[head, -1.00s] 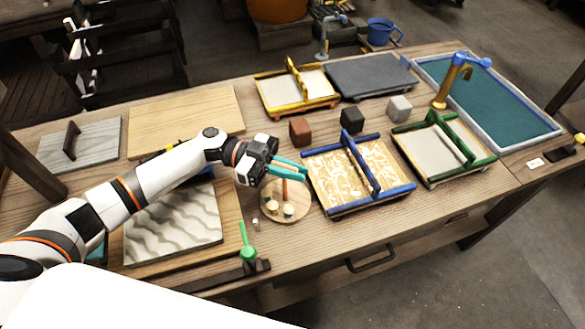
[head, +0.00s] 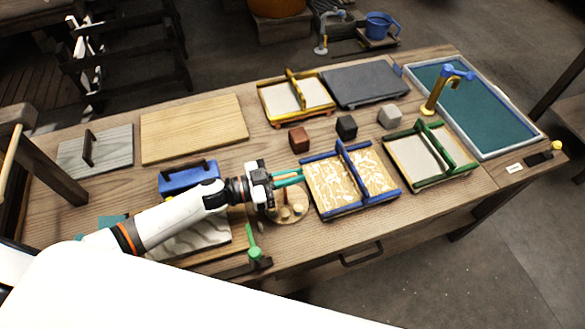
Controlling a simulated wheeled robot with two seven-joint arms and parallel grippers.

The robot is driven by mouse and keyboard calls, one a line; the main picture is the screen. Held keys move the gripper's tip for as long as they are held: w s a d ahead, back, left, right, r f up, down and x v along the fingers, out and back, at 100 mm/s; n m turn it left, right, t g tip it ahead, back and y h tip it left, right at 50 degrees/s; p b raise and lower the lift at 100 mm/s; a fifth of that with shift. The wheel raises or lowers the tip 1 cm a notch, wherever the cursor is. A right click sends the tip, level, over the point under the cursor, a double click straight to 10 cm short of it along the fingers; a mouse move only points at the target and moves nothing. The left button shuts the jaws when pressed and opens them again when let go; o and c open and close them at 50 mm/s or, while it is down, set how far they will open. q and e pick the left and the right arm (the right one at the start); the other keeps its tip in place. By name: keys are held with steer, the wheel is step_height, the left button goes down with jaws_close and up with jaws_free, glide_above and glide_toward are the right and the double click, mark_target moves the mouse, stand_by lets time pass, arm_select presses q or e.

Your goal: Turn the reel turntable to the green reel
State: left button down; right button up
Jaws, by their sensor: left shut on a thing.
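The reel turntable (head: 294,219) is a small round wooden disc near the table's front edge, with a thin reddish-brown upright post. My left gripper (head: 288,177) has teal fingers and reaches in from the left over the turntable. It is shut on the post, as far as I can tell; the gripper partly hides the post and the disc's back left. My right gripper is not in view.
A blue-framed mould (head: 325,212) stands close right of the turntable. A green-handled clamp (head: 252,243) sits at the front edge, to its left. A blue box-like thing (head: 185,181) and a marbled board (head: 193,238) lie near my left arm. Small blocks (head: 346,127) stand behind.

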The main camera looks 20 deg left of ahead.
arm_select(q)
steer(key=shift+w+a+r+n+t+y+p, duration=0.1)
steer(key=shift+n+t+y+p, duration=0.25)
steer(key=shift+n+t+y, duration=0.25)
steer(key=shift+w+n+t+y+p, duration=0.1)
steer(key=shift+n+t+y+p, duration=0.25)
steer(key=shift+n+t, duration=0.3)
steer(key=shift+t+y, duration=0.25)
steer(key=shift+t, duration=0.1)
steer(key=c, duration=1.5)
jaws_free()
steer(key=shift+a, duration=0.1)
